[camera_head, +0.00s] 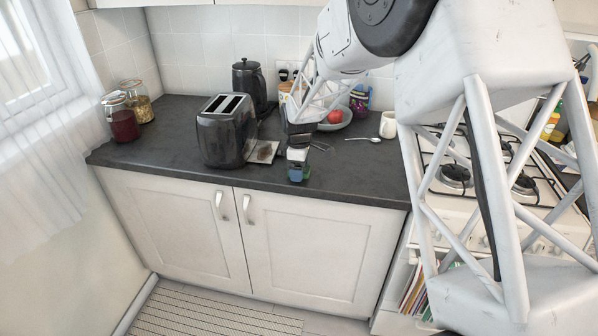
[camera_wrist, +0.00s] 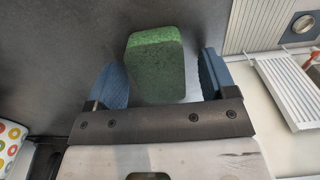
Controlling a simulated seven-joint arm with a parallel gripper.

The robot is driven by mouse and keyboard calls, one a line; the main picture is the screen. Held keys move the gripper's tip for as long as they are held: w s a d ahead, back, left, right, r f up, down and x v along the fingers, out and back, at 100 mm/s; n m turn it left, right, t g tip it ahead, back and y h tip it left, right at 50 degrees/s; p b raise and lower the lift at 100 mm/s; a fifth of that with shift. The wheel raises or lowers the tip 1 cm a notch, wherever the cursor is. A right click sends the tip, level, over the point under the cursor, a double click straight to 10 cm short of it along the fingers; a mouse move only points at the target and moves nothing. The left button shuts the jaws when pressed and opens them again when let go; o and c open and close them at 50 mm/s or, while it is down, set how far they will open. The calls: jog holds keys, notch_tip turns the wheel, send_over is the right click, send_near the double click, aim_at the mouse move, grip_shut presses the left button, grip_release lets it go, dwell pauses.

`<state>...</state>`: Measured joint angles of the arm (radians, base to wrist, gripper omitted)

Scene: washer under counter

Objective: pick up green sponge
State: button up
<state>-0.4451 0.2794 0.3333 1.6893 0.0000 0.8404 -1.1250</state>
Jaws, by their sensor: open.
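The green sponge (camera_wrist: 155,58) lies on the dark countertop (camera_wrist: 60,45) in the wrist view, a rounded block with a textured green top and a paler side. My gripper (camera_wrist: 161,72) is open, with one blue finger to the left of the sponge and one to the right. In the head view my gripper (camera_head: 298,172) is low at the front edge of the counter, right of the toaster. There the sponge is hard to tell apart from the fingers.
A black toaster (camera_head: 226,130) stands close left of my gripper, with a kettle (camera_head: 249,82) behind. A bowl (camera_head: 343,122) with a red fruit, a spoon (camera_head: 362,138) and a mug (camera_head: 388,125) are behind right. Jars (camera_head: 122,118) stand far left. The stove (camera_head: 455,170) is at right.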

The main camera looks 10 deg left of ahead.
jog(key=shift+f, duration=0.15)
dwell(0.4)
jog(key=c, duration=1.1)
jog(key=shift+o, duration=0.2)
jog(key=shift+r, duration=0.2)
jog(key=shift+r, duration=0.55)
notch_tip(320, 180, up, 2)
jog(key=shift+r, duration=0.1)
jog(key=s+d, duration=0.3)
jog(key=s, duration=0.4)
jog(key=s+d+r, duration=0.1)
jog(key=s+d, duration=0.2)
jog(key=s, duration=0.4)
jog(key=shift+s+d+r, duration=0.15)
jog(key=shift+s+d, duration=0.05)
jog(key=shift+d, duration=0.15)
